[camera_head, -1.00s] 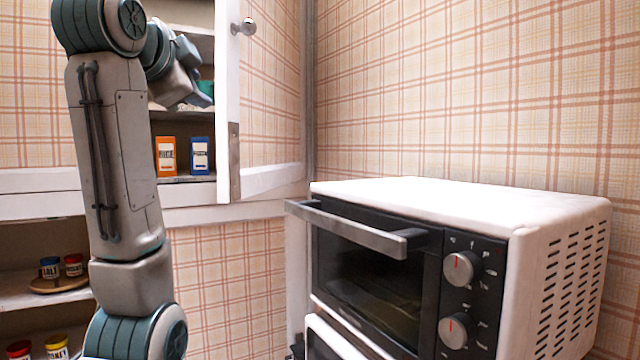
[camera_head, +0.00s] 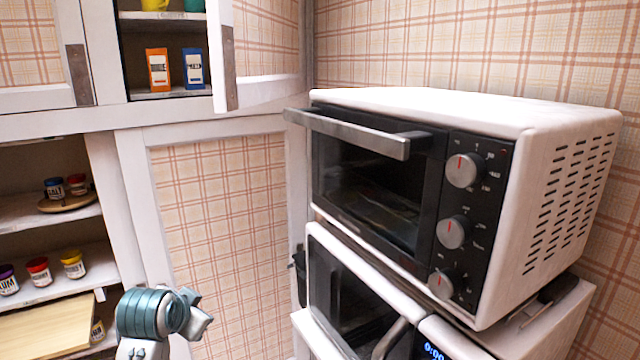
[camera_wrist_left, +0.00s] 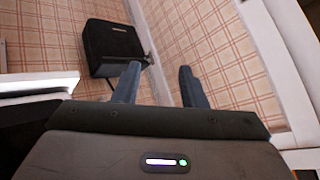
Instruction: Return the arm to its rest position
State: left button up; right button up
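My left arm (camera_head: 155,315) shows at the bottom left of the head view, folded low in front of the lower cabinet. Its gripper cannot be made out there. In the left wrist view my left gripper (camera_wrist_left: 158,84) has its two dark fingers apart, with nothing between them. Plaid wall and floor-level surfaces lie beyond the fingers. My right arm and gripper are not in view.
A white toaster oven (camera_head: 560,190) stands on a second appliance (camera_head: 360,285) at the right. An open upper cabinet door (camera_head: 265,45) and open shelves (camera_head: 50,222) with jars are at the left. A black box (camera_wrist_left: 112,48) lies beyond my left gripper.

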pick_arm(q)
jog(key=s+f+n+g, duration=0.2)
jog(key=s+f, duration=0.8)
jog(key=f, duration=0.2)
jog(key=s+a+f+n+g, duration=0.1)
jog(key=s+f, duration=0.3)
jog(key=s, duration=0.5)
jog(key=s+f+n+g, duration=0.1)
jog(key=s+f, duration=0.2)
jog(key=s, duration=0.5)
jog(key=s+a+f+n+g, duration=0.15)
jog(key=s+f, duration=0.25)
jog(key=s, duration=0.5)
notch_tip(320, 180, down, 32)
jog(key=a+g, duration=0.2)
jog(key=s+a+f, duration=0.1)
jog(key=s+f, duration=1.6)
jog(key=s, duration=0.1)
jog(key=shift+s+a+f+g+y, duration=0.15)
jog(key=shift+a+f+g+y, duration=0.1)
jog(key=shift+g+y, duration=0.1)
jog(key=shift+d, duration=0.1)
